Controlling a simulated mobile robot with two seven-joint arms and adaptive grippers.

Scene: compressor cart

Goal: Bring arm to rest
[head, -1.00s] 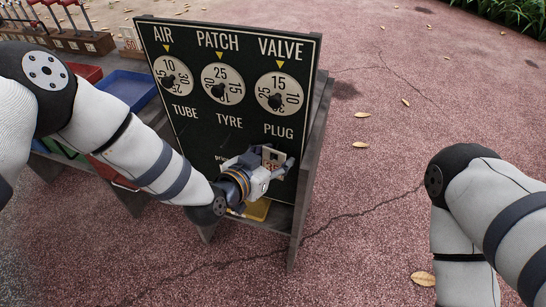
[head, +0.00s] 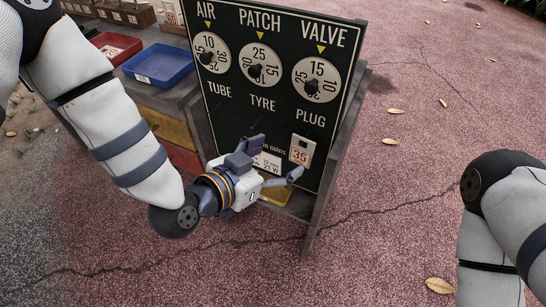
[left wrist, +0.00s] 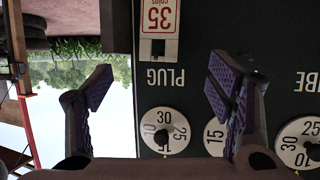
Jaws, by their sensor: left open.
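My left arm comes in from the left, and its gripper (head: 277,160) is in front of the lower part of the black dial board (head: 225,110). The gripper is open with nothing between its fingers. In the left wrist view both fingers (left wrist: 160,88) stand wide apart, with the board upside down beyond them. Whether a fingertip touches the board I cannot tell. My right arm shows at the right edge of the head view; its gripper is out of the picture.
The board carries dials (head: 316,80) and a white card marked 35 (head: 300,151). A yellow tray (head: 276,195) is low behind the gripper. A blue tray (head: 158,66) and a red tray (head: 115,46) sit on the bench at left. Open paving (head: 400,190) lies right of the board.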

